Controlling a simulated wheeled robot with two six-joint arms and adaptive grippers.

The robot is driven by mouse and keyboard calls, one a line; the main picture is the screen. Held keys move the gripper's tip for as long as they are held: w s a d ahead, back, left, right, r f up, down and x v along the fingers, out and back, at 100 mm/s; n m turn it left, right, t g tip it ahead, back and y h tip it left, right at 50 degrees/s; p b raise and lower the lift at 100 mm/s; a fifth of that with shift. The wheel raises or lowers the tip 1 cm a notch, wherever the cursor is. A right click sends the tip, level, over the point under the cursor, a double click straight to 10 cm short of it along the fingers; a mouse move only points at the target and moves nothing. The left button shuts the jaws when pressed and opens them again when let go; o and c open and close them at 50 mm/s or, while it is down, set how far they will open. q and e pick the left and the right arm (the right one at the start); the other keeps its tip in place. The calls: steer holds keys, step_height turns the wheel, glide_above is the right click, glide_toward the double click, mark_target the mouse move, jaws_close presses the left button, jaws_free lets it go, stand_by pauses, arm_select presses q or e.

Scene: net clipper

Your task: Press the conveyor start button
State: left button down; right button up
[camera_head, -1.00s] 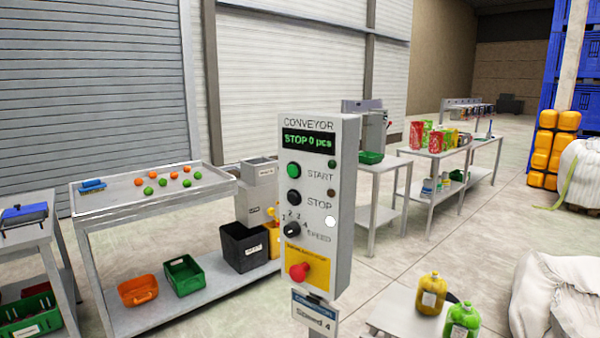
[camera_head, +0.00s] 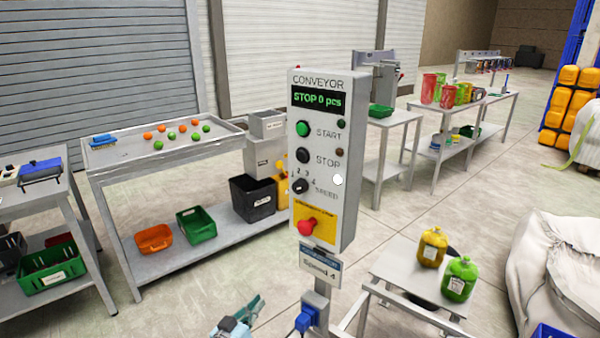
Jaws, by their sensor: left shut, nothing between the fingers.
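The conveyor control box (camera_head: 345,215) stands on a post in the middle of the head view. Its green start button (camera_head: 303,129), labelled START, is at the upper left of the panel. The display (camera_head: 317,99) reads "STOP 0 pcs". The black stop button (camera_head: 303,156), the speed knob (camera_head: 300,186) and the red mushroom button (camera_head: 306,227) sit below it. My left gripper (camera_head: 252,308) shows at the bottom edge, low and left of the post. It is shut and empty, well below the start button and apart from the box. My right gripper is not in view.
A sorting table (camera_head: 110,160) with orange and green balls stands on the left, with bins on its lower shelf. A small table (camera_head: 395,265) with yellow and green jugs is at the lower right. A blue fitting (camera_head: 306,319) is at the post.

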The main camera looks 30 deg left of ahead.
mark_target(301, 129)
arm_select(q)
steer(key=w+r+n+t+p, duration=0.1)
steer(key=w+r+t, duration=0.15)
steer(key=r, duration=0.95)
steer(key=w+r+n+t, duration=0.15)
steer(key=r+t, duration=0.25)
steer(key=r, duration=0.8)
steer(key=s+d+r+n+t+p, duration=0.1)
steer(key=s+d+r+n+t, duration=0.1)
steer(key=r, duration=0.8)
steer(key=s+d+r+n+t+y+p, duration=0.1)
steer(key=s+d+r+n+t, duration=0.1)
steer(key=r, duration=0.9)
steer(key=shift+s+d+r+n, duration=0.15)
steer(key=shift+s+r+n, duration=0.1)
steer(key=shift+s+n, duration=0.65)
steer(key=shift+w, duration=0.15)
steer(key=w+b, duration=0.3)
steer(key=w, duration=0.5)
steer(key=shift+w+d, duration=0.3)
steer(key=shift+w, duration=0.05)
